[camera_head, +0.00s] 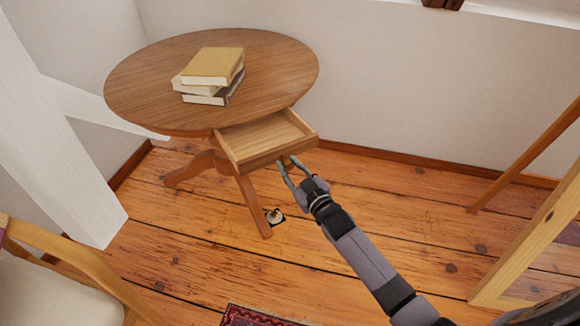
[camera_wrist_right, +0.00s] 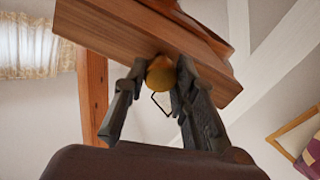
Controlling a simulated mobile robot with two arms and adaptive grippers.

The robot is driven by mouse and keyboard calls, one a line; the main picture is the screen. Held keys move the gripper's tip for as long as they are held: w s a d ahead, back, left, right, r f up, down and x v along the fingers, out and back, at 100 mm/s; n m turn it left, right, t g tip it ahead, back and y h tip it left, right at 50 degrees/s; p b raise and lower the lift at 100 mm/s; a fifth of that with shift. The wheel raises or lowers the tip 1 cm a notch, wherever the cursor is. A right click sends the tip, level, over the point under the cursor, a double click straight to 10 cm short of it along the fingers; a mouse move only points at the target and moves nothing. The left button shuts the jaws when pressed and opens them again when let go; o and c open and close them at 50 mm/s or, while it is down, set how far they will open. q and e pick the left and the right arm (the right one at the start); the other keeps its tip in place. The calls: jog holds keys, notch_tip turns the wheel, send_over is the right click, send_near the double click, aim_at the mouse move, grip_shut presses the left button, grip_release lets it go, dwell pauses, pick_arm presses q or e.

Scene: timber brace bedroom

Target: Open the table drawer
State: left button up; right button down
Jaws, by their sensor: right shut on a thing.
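A round wooden table (camera_head: 270,70) stands against the wall. Its drawer (camera_head: 262,138) is pulled out and its light wooden inside shows empty. My right gripper (camera_head: 286,164) is at the drawer front, with its fingers on both sides of the knob. In the right wrist view, a round brass-coloured knob (camera_wrist_right: 160,73) sits between the fingers of my right gripper (camera_wrist_right: 158,82), which is shut on it. The drawer front (camera_wrist_right: 135,30) fills the top of that view. My left gripper is not in view.
A stack of books (camera_head: 212,72) lies on the tabletop. A chair (camera_head: 50,285) stands at the lower left, a white timber brace (camera_head: 60,150) at the left. A wooden frame (camera_head: 530,240) stands at the right.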

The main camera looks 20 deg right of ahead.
jog(key=c, duration=1.3)
grip_release()
jog(key=shift+s, duration=0.1)
jog(key=s+d, duration=0.2)
jog(key=s, duration=0.9)
jog(key=shift+s+d, duration=0.15)
jog(key=shift+s, duration=0.15)
